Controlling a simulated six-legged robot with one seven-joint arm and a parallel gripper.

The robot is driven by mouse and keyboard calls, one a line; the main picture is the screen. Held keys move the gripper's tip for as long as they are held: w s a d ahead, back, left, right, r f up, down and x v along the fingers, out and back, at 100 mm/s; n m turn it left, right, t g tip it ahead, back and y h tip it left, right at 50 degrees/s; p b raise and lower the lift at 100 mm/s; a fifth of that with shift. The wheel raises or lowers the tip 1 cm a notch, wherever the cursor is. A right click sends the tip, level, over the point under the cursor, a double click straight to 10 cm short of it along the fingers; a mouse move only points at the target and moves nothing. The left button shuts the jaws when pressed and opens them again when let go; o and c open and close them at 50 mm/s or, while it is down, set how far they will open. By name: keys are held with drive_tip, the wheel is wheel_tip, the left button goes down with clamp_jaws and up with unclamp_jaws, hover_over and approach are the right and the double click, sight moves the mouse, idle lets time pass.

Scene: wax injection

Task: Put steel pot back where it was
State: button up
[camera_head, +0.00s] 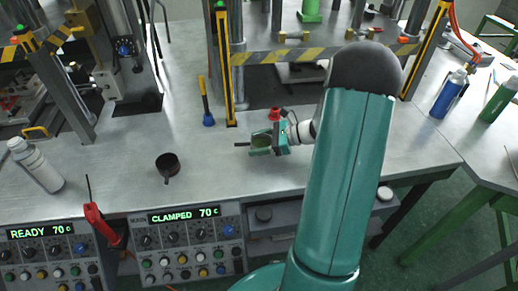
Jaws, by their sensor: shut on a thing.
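My gripper (266,143) is teal and sits at the middle of the metal bench, beyond my arm. It is shut on a small pot, which I take to be the steel pot (261,141). The jaws partly hide it. A thin dark handle points left from it. The pot is at or just above the bench top; I cannot tell whether it touches.
A dark pot (167,164) with a short handle stands on the bench to the left. A white bottle (36,166) is far left. Striped press frames (230,75) stand at the back. Bench between the pots is clear.

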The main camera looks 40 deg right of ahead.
drive_tip(key=shift+f, duration=1.4)
drive_tip(key=shift+f, duration=0.1)
drive_tip(key=o, duration=1.2)
drive_tip(key=v, duration=1.2)
drive_tip(key=shift+d, duration=0.1)
